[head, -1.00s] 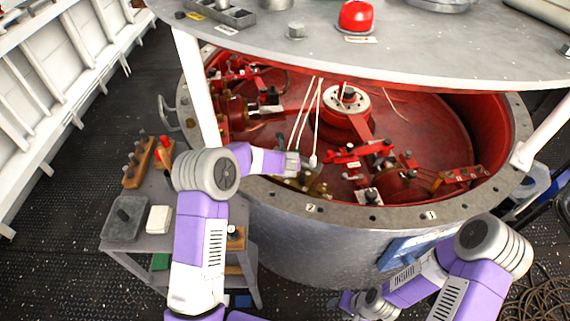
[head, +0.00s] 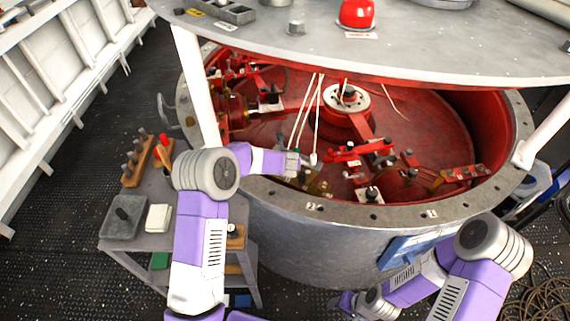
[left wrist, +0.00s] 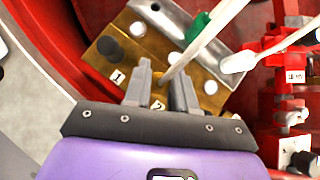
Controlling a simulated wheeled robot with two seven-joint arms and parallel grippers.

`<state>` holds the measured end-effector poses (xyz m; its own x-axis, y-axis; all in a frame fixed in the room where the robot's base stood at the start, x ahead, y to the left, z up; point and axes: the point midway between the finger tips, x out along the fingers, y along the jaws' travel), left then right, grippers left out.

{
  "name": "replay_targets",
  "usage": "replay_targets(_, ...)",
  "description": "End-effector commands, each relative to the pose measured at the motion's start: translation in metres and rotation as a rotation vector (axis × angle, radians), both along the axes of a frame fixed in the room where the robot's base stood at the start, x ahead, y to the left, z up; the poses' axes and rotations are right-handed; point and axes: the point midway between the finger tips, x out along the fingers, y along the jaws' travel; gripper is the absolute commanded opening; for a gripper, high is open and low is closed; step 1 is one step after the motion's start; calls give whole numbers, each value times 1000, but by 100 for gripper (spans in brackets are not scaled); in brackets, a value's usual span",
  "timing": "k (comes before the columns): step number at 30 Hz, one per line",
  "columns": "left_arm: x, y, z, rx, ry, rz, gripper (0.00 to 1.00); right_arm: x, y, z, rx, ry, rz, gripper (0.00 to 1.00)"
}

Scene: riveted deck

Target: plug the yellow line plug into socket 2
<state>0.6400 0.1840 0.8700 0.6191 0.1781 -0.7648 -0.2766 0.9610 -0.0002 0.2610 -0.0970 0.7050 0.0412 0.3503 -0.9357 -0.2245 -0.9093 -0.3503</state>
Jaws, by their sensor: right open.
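My left gripper (left wrist: 161,70) is inside the red drum, over a brass socket block (left wrist: 98,65) with number labels. Its fingers are close together around the end of a pale line (left wrist: 206,42). The plug on that line is mostly hidden between the fingers, so its colour and whether it is seated cannot be told. A green plug (left wrist: 197,27) and a white plug (left wrist: 237,62) hang beside the block. My right gripper (head: 342,301) is open, low outside the drum.
Red machinery (head: 360,150) crowds the drum to the right of the gripper. A grey tabletop (head: 440,50) overhangs the drum. A cart (head: 135,246) stands at left.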

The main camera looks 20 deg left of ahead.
Motion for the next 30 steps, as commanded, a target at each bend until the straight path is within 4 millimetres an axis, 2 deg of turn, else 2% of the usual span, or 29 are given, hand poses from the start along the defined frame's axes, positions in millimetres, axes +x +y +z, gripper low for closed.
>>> replay_targets(1, 0, 0, 0, 0, 0, 0, 32, 0, 0, 0, 0, 0, 0, 50)
replay_targets(5, 0, 0, 1, 0, 0, 0, 52, 0, 0, 0, 0, 0, 0, 50)
replay_targets(6, 0, 0, 1, 0, 0, 0, 54, 0, 0, 0, 0, 0, 0, 50)
replay_targets(16, -3, -1, 5, 0, -1, 0, 54, 0, 0, 1, 0, 0, 0, 50)
replay_targets(25, -32, -9, 43, 0, -2, -1, 54, 0, 0, 6, 0, 0, 0, 50)
replay_targets(30, -44, -12, 56, 0, -1, 0, 54, 0, 0, 9, 0, 0, 0, 50)
